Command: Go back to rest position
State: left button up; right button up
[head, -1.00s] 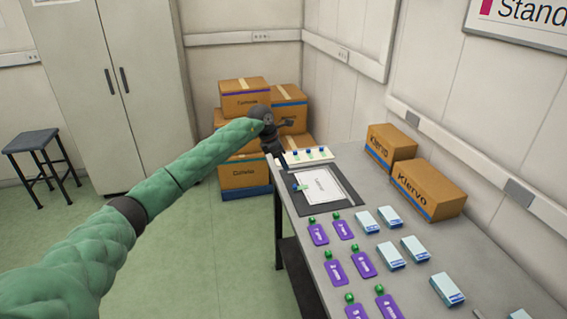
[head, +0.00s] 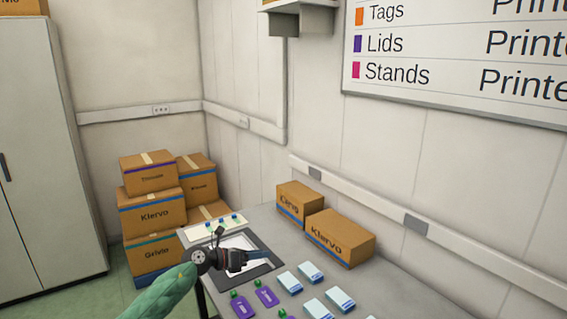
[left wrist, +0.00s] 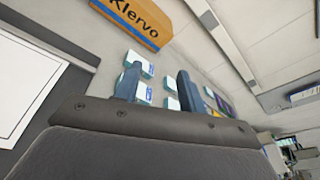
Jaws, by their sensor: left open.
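My left gripper (head: 252,257) is in the head view, above the dark mat (head: 262,246) with the white sheet on the table. It points right and hides part of the sheet. In the left wrist view its two fingers (left wrist: 158,88) stand apart with nothing held between them. Green-capped ink bottles (head: 234,294) stand by purple tags (head: 266,296) in front of the gripper. Blue-capped bottles (head: 221,221) stand on a white strip behind the mat. My right gripper does not show.
Pale blue boxes (head: 289,282) lie in rows on the table. Two Klervo cartons (head: 340,238) stand against the wall side. Stacked cartons (head: 150,214) stand on the floor beyond the table. A wall board (head: 460,60) hangs at upper right.

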pick_arm(q)
jog(key=s+r+n+t, duration=0.2)
jog(key=s+n+t, duration=0.5)
jog(key=n+t, duration=0.45)
jog(key=s+a+f+n+g+y, duration=0.1)
jog(key=s+a+f+n+y, duration=0.55)
jog(key=n, duration=0.45)
jog(key=s+a+f+n+g+y, duration=0.1)
jog(key=s+a+f+n+y, duration=0.35)
jog(key=s+n+y, duration=0.4)
jog(key=s+a+f+n+g, duration=0.1)
jog(key=s+f+n+g, duration=0.25)
jog(key=s, duration=0.65)
jog(key=s+f+n+g, duration=0.3)
jog(key=s+f+g, duration=0.15)
jog(key=s, duration=0.55)
jog(key=s+a+f+n+g, duration=0.1)
jog(key=s+f+n+g, duration=0.3)
jog(key=s, duration=0.5)
jog(key=s+d+f+g, duration=0.1)
jog(key=s+d+f, duration=0.1)
jog(key=f, duration=1.5)
jog(key=s+d+f+g+h, duration=0.1)
jog(key=s+d+f+g, duration=0.1)
jog(key=f, duration=1.5)
jog(key=shift+s+f, duration=0.25)
